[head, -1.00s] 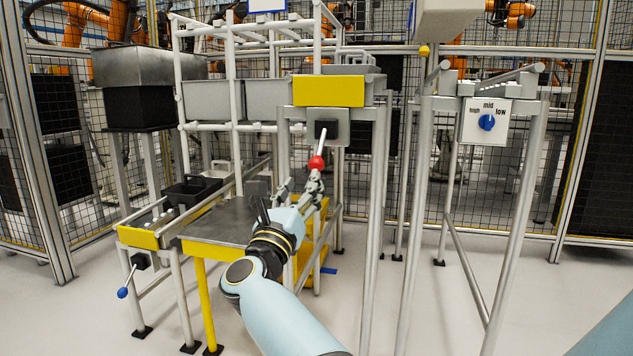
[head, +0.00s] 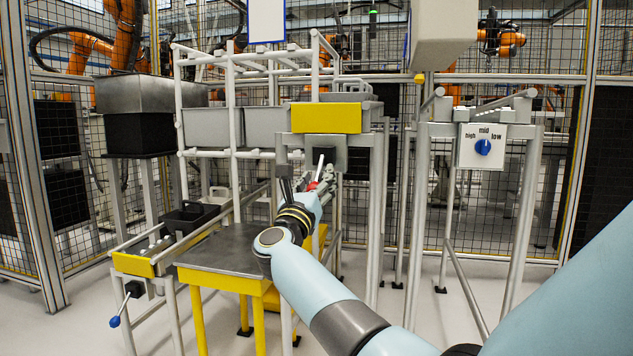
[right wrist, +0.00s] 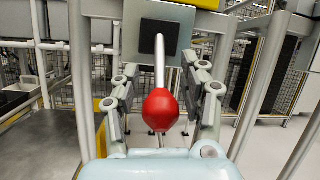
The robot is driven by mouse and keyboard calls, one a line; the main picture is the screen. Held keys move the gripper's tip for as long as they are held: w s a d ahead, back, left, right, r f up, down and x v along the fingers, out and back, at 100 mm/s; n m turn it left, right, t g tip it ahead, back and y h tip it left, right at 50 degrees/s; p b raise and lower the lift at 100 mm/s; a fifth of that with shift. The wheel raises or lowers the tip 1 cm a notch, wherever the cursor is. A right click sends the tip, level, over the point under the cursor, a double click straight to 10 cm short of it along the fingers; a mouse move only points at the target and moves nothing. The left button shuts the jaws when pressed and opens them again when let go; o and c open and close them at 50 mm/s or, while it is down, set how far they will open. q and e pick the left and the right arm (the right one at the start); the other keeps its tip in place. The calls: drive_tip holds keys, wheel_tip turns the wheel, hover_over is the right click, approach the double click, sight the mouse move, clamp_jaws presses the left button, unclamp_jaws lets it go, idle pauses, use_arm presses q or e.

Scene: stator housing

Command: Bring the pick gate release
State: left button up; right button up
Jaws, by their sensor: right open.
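The red-knobbed lever hangs from a grey box (head: 326,150) under a yellow panel (head: 326,118). In the right wrist view its red knob (right wrist: 161,109) and pale rod (right wrist: 160,65) stand between the two fingers of my open right gripper (right wrist: 160,98), with space on both sides. In the head view my right gripper (head: 305,184) is at the lever and hides most of the knob. A second lever with a blue knob (head: 115,321) is at the lower left below a short conveyor. My left gripper is not in view.
A steel-topped table (head: 222,249) with yellow legs stands left of my right arm. A black bin (head: 189,216) sits on the sloped conveyor. A dial panel (head: 483,146) marked high, mid, low hangs at the right. Grey posts flank the lever.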

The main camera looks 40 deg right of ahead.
clamp_jaws()
idle(0.5)
